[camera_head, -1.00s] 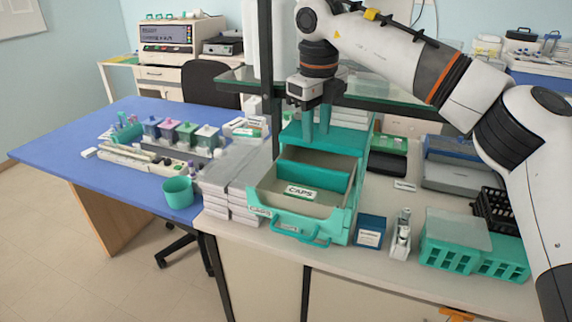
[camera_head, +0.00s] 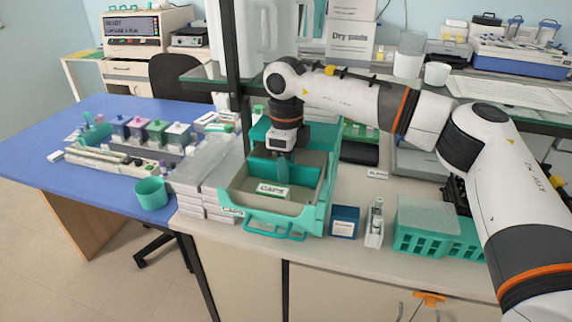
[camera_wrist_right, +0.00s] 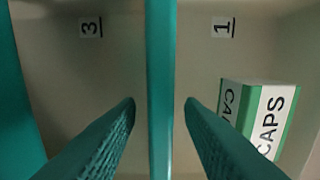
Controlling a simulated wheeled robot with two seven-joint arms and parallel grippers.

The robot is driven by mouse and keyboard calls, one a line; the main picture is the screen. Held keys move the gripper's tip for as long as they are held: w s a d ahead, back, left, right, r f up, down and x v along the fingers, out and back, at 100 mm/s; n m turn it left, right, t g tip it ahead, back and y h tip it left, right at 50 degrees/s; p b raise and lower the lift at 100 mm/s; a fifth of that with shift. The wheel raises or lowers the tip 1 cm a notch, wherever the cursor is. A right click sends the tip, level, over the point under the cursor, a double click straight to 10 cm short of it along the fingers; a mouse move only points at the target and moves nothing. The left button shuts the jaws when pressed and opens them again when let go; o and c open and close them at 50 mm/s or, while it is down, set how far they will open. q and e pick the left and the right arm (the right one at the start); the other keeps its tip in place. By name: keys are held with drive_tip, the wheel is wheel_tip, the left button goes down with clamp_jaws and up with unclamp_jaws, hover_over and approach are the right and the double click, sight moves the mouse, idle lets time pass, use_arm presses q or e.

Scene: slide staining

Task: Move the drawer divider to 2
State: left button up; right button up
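The open teal drawer (camera_head: 232,203) stands pulled out on the counter. In the right wrist view, its divider (camera_wrist_right: 161,60) is a teal strip between floor labels 3 (camera_wrist_right: 91,27) and 1 (camera_wrist_right: 223,27). I see no label 2. A white and green CAPS box (camera_wrist_right: 262,115) lies on the label 1 side; it also shows in the head view (camera_head: 272,190). My right gripper (camera_wrist_right: 160,102) is open, with one finger on each side of the divider and gaps between. In the head view it reaches down into the drawer. My left gripper is not in view.
Stacked grey-white boxes (camera_head: 200,178) stand left of the drawer. A blue box (camera_head: 344,221), a small slide holder (camera_head: 375,224) and a teal basket (camera_head: 425,242) stand to its right. A glass shelf (camera_head: 420,92) and its dark post (camera_head: 231,60) are close to my right arm.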

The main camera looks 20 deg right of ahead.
drive_tip(key=shift+f, duration=0.6)
clamp_jaws()
drive_tip(key=shift+w, duration=0.1)
